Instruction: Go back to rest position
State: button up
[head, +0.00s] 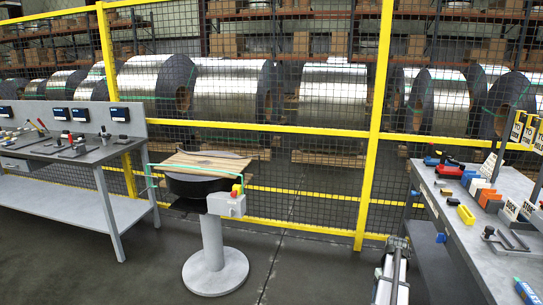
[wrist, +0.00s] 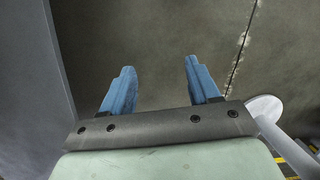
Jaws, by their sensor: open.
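My gripper (wrist: 159,66) shows in the wrist view with its two blue fingers spread apart. Nothing is between the fingers, and bare dark floor (wrist: 150,30) lies beyond them. I cannot make out my gripper clearly in the head view.
A grey pedestal (head: 212,255) with a control box (head: 226,205) stands mid-floor. A workbench (head: 85,150) is at left; another bench (head: 452,205), with several tools and blocks, is at right. Yellow-framed mesh fencing (head: 372,130) separates steel coils (head: 230,90) behind. Floor around the pedestal is clear.

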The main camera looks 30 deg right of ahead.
jog(key=w+a+f+n+g, duration=0.1)
jog(key=w+a+f, duration=0.1)
jog(key=a+f, duration=0.7)
jog(key=w+a+f+n+g, duration=0.1)
jog(key=a+f, duration=0.3)
jog(key=a, duration=0.9)
jog(key=w+a+f+n+g, duration=0.1)
jog(key=w+a+f, duration=0.1)
jog(key=a+f, duration=0.65)
jog(key=s+a+f+n+g+h, duration=0.1)
jog(key=s+a+f, duration=0.3)
jog(key=s+a, duration=0.6)
jog(key=s+a+f+n+g+h, duration=0.1)
jog(key=s+a+f, duration=0.3)
jog(key=s+a, duration=0.6)
jog(key=a+n, duration=0.1)
jog(key=a, duration=0.5)
jog(key=shift+f+g, duration=0.2)
jog(key=shift+g, duration=0.1)
jog(key=shift+s, duration=0.1)
